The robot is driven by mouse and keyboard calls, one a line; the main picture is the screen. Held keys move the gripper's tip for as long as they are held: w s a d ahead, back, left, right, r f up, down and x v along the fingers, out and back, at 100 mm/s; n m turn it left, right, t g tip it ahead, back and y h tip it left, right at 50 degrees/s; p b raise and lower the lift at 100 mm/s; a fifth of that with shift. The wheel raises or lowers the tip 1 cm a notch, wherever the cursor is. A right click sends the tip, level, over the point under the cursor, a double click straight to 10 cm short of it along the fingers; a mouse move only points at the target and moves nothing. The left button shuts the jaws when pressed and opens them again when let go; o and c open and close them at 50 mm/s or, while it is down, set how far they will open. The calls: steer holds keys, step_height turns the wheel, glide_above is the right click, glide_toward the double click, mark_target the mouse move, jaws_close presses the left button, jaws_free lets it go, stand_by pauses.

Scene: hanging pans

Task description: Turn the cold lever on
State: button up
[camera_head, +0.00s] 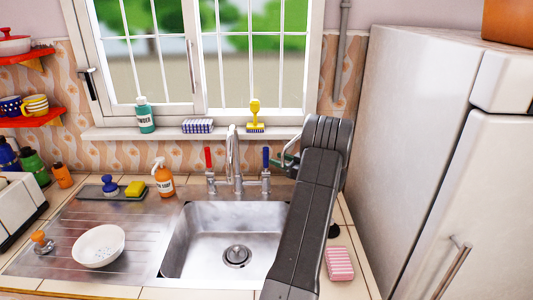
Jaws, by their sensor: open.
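The tap (234,158) stands behind the sink with a lever on each side. The cold lever (266,158) has a blue handle and stands upright to the right of the spout. The hot lever (208,158) has a red handle and stands upright on the left. My dark arm reaches up from the bottom right of the sink. My gripper (286,160) shows only in part, just right of the blue handle, with the rest hidden by my arm. It is open, and I see nothing held in it. Whether it touches the lever I cannot tell.
The steel sink (187,225) is empty. An orange soap bottle (163,177) stands left of the tap, and a white bowl (98,245) sits on the drainer. A pink sponge (339,263) and the fridge (410,130) are right.

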mark_target(266, 165)
steer(key=p+x, duration=0.1)
steer(key=x, duration=0.5)
steer(key=shift+a, duration=0.2)
steer(key=shift+c, duration=0.2)
jaws_close()
